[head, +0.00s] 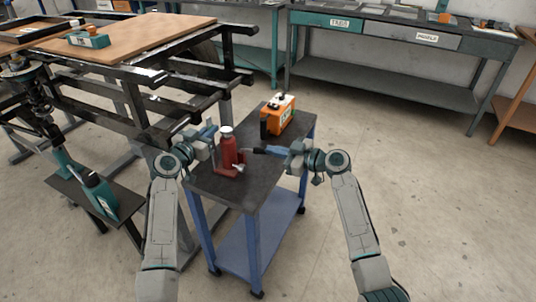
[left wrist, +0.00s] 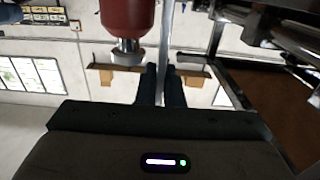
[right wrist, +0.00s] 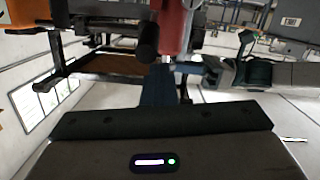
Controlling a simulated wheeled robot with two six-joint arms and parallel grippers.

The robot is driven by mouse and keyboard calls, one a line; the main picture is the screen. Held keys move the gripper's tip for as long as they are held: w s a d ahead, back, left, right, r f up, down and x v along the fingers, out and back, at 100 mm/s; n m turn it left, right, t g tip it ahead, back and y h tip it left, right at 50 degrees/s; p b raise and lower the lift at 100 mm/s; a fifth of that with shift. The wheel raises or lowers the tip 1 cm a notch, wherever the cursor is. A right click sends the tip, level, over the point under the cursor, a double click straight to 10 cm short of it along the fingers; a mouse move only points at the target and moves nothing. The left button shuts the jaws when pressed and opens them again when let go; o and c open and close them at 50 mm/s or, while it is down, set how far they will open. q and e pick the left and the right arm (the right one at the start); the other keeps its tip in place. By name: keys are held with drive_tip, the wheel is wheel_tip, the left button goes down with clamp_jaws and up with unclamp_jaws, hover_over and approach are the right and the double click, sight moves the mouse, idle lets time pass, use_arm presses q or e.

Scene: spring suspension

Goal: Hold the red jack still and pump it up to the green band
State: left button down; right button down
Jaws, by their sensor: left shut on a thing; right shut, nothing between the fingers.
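The red jack (head: 229,152) stands upright on the dark top of a small blue cart, with a pale cap on top. Its red body also shows in the left wrist view (left wrist: 127,18) and right wrist view (right wrist: 174,28). My left gripper (head: 212,138) is at its left side, shut on part of it; which part is hard to tell. A dark pump handle (head: 249,150) reaches right from the jack; its black grip shows in the right wrist view (right wrist: 147,42). My right gripper (head: 278,151) is shut and empty near the handle's end. I cannot make out the green band.
An orange case (head: 279,115) stands on the cart top (head: 246,194) behind the jack. A dark steel frame with a wooden board (head: 140,38) rises at the left. A workbench (head: 390,80) stands along the back wall. The floor at the right is open.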

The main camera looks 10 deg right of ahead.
drive_tip(key=f+v, duration=0.1)
drive_tip(key=v, duration=0.7)
idle(1.0)
drive_tip(key=w+a+r+n+g+h, duration=0.1)
drive_tip(key=w+a+r+g+h, duration=0.1)
drive_tip(key=w+r+g+h, duration=0.4)
drive_tip(key=shift+w+a+r+g, duration=0.4)
drive_tip(key=shift+w+g, duration=0.05)
drive_tip(key=shift+g, duration=0.25)
